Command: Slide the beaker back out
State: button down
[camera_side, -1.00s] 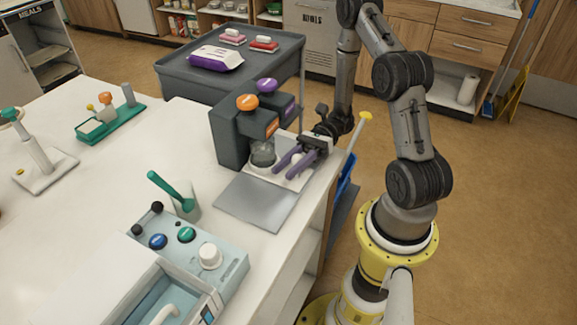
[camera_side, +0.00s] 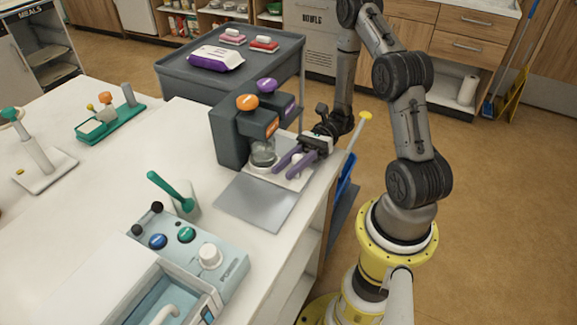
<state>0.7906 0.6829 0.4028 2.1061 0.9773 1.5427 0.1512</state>
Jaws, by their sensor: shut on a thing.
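The clear glass beaker (camera_side: 263,150) stands upright under the orange-capped spout of the dark grey dispenser (camera_side: 232,141). A pale round base shows at its foot, on a white plate. My gripper (camera_side: 284,166) reaches in from the right, low over the plate, with two purple fingers pointing toward the lower left. The fingers are at the beaker's right side and shut on it. The exact contact is small and partly hidden by the near finger.
A bare grey metal sheet (camera_side: 258,205) lies in front of the dispenser. A blue-grey control box (camera_side: 205,257) and a green-handled tool in a white holder (camera_side: 187,204) stand nearer. A dark grey cart (camera_side: 178,76) stands behind. The counter's right edge is close to my gripper.

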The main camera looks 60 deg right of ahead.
jog(key=a, duration=1.1)
jog(key=shift+a, duration=0.25)
jog(key=c, duration=0.6)
grip_release()
jog(key=shift+d, duration=0.1)
jog(key=s+d, duration=0.1)
jog(key=d, duration=0.3)
jog(key=s+d, duration=0.1)
jog(key=d, duration=0.8)
jog(key=shift+s+d, duration=0.2)
jog(key=shift+s, duration=0.2)
jog(key=shift+a, duration=0.1)
